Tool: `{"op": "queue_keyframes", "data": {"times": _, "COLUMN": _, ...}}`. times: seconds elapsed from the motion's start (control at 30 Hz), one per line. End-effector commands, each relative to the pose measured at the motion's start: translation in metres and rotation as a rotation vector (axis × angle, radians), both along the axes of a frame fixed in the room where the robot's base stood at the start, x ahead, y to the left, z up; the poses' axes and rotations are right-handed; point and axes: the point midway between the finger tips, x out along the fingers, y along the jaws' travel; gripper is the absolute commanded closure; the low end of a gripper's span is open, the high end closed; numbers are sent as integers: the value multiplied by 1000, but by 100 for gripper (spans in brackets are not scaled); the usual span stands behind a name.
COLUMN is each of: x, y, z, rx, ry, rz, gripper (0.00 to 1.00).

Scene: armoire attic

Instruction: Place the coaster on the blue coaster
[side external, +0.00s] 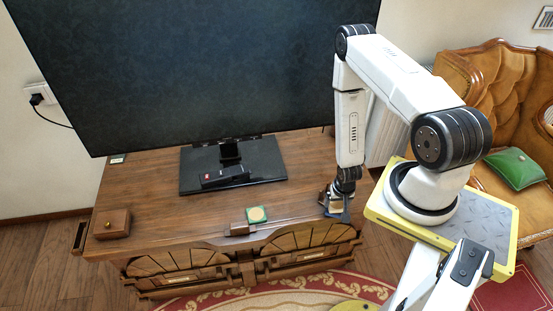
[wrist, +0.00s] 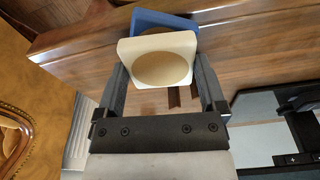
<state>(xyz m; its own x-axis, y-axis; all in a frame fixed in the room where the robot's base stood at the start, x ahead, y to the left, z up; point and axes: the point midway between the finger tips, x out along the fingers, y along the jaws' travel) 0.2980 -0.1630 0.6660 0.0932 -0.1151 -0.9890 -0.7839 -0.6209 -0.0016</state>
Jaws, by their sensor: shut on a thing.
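My gripper (side external: 335,206) is low over the right front part of the wooden cabinet top. In the wrist view, my gripper (wrist: 159,66) has its two fingers closed on the sides of a cream coaster (wrist: 184,44) with a round tan centre. The blue coaster (wrist: 165,18) shows behind and above the cream one in that view, mostly hidden by it. I cannot tell whether the two touch. In the side view a small blue patch (side external: 346,214) shows beside my gripper; the cream coaster is hard to make out there.
A green coaster with a yellow circle (side external: 257,214) lies near the front edge of the cabinet top (side external: 160,190), next to a small brown block (side external: 239,229). A television on a black stand (side external: 270,160) fills the back. A wooden box (side external: 112,224) stands at left.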

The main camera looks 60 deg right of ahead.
Motion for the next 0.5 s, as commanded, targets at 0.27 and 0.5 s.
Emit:
{"op": "queue_keyframes", "data": {"times": 0.27, "x": 0, "y": 0, "z": -10, "rx": 1, "ry": 1, "rz": 0, "gripper": 67}}
{"op": "queue_keyframes", "data": {"times": 0.5, "x": 0, "y": 0, "z": -11, "rx": 1, "ry": 1, "rz": 0, "gripper": 67}}
